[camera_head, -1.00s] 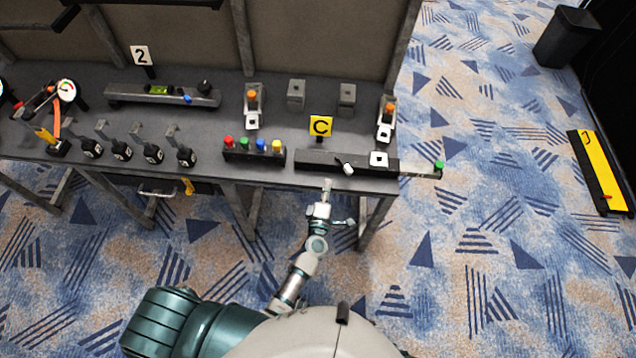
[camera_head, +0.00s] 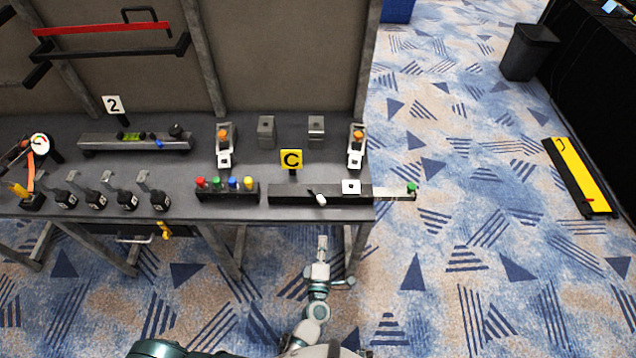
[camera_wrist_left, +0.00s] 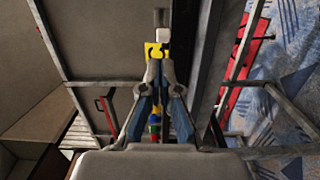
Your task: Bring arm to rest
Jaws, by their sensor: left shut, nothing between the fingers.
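My left gripper (camera_head: 322,243) hangs in front of the bench's near edge, below the black rail with the C sign, apart from the bench. Its fingers are shut and empty. In the left wrist view my left gripper (camera_wrist_left: 158,66) points its closed fingertips towards the yellow C sign (camera_wrist_left: 152,50). My left forearm (camera_head: 313,315) runs down to the bottom of the head view. My right gripper does not show in either view.
The bench (camera_head: 300,222) carries a black rail (camera_head: 385,193) with a slider, a row of coloured buttons (camera_head: 226,190), and several small levers (camera_head: 108,195).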

